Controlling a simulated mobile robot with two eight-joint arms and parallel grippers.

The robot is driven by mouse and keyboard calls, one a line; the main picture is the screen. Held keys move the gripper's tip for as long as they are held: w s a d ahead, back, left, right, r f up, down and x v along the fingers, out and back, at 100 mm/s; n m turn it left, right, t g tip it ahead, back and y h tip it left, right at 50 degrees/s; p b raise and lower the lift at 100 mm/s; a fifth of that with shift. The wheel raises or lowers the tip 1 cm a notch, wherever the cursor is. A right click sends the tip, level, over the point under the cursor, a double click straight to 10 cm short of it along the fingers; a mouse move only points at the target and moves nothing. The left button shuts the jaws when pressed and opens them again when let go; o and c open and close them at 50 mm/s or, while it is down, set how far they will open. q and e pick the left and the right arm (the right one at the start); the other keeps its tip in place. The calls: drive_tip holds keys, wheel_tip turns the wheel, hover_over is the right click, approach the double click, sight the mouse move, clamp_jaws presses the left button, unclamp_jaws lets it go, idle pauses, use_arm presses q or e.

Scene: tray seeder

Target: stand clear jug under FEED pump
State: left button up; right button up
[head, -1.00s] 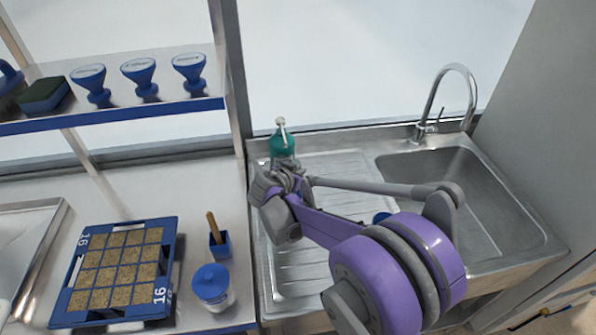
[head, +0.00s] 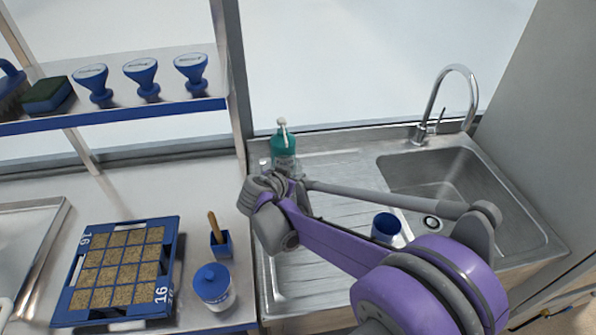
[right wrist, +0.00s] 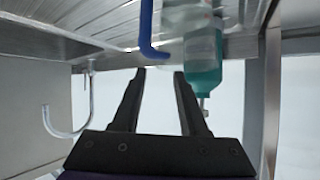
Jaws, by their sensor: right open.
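The FEED pump (head: 283,146) is a teal bottle with a white spout, standing at the back left of the steel drainboard. It also shows upside down in the right wrist view (right wrist: 203,70). A clear body, which looks like the clear jug (right wrist: 178,20), shows beside it there, with a blue bent handle (right wrist: 147,30). In the head view my right arm and gripper hide most of the jug. My right gripper (right wrist: 160,72) is open, its fingertips just short of the handle's end, with nothing between them. My left gripper is not in view.
A blue cup (head: 385,227) stands on the drainboard by the sink basin (head: 450,185), with a tap (head: 440,100) behind. To the left are a seed tray (head: 172,240), a blue-lidded jar (head: 213,285) and a blue holder (head: 221,243). A shelf post (head: 232,90) rises left of the pump.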

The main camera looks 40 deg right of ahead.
drive_tip(key=v, duration=0.7)
drive_tip(key=s+a+f+n+y, duration=0.3)
drive_tip(key=s+a+n, duration=0.1)
drive_tip(key=s, duration=0.2)
drive_tip(key=s+a+f+n+y, duration=0.3)
drive_tip(key=s+a+n, duration=0.1)
drive_tip(key=s+a, duration=0.1)
drive_tip(key=s+a+f+n+y, duration=0.3)
drive_tip(key=s+a+n+y, duration=0.1)
drive_tip(key=s, duration=0.3)
drive_tip(key=shift+s+a+f, duration=0.15)
drive_tip(key=shift+a, duration=0.55)
drive_tip(key=shift+s+a+f+n, duration=0.15)
drive_tip(key=shift+s+a+n, duration=0.1)
drive_tip(key=shift+a+n, duration=0.2)
drive_tip(key=shift+d, duration=0.15)
